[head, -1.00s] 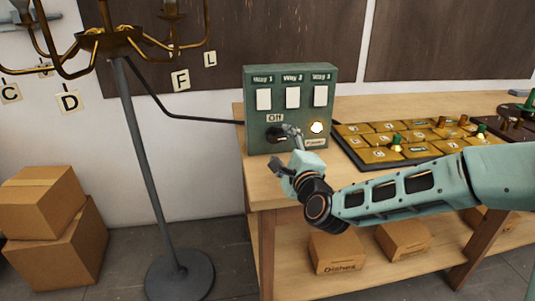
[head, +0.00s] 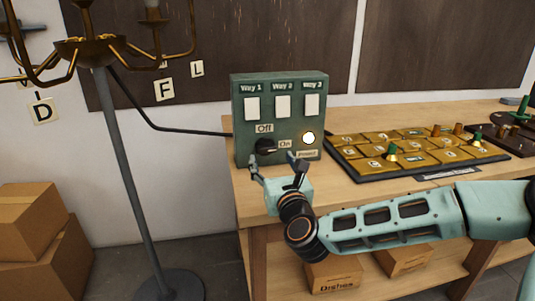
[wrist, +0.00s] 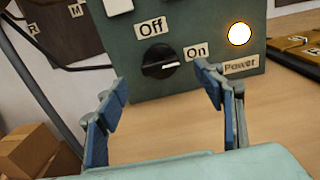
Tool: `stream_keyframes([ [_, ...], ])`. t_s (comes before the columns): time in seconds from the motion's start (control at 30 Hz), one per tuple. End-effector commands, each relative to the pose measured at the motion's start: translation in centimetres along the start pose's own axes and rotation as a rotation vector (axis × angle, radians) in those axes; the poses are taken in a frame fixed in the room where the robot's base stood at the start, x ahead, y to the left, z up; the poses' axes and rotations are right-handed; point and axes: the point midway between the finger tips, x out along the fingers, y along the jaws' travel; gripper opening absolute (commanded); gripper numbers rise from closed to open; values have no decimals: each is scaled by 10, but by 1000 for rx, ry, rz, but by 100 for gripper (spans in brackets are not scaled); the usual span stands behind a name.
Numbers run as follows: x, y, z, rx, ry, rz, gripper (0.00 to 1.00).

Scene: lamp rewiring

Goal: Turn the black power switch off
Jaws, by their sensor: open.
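The black power switch (head: 265,146) is a round knob on the front of the green control box (head: 237,120). It also shows in the wrist view (wrist: 160,62), where its white pointer mark points right, toward the "On" label (wrist: 197,51). The "Off" label (wrist: 151,27) is above the knob. The round power light (wrist: 239,34) glows. My gripper (head: 274,163) is open and empty, just in front of and slightly below the knob. In the wrist view its two blue-padded fingers (wrist: 162,82) are spread to either side of the knob, apart from it.
Three white switches, including the middle one (head: 283,106), sit above the knob. A gold-tiled board (head: 376,139) lies right of the box on the wooden bench (head: 240,189). A lamp stand (head: 128,170) is at left, its black cable (head: 170,129) running to the box.

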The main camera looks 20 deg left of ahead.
Motion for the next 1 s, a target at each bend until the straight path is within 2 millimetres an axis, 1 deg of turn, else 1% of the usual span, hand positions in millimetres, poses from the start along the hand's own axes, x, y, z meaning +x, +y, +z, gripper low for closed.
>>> stream_keyframes([
  [0.03,10,0,-1,0,-1,-1,62],
  [0.1,22,0,-1,1,-1,-1,62],
  [0.3,46,0,0,0,0,0,62],
  [0.5,56,0,0,-2,0,0,62],
  [0.77,57,0,0,-2,1,0,62],
  [1.0,57,0,0,-2,0,0,37],
])
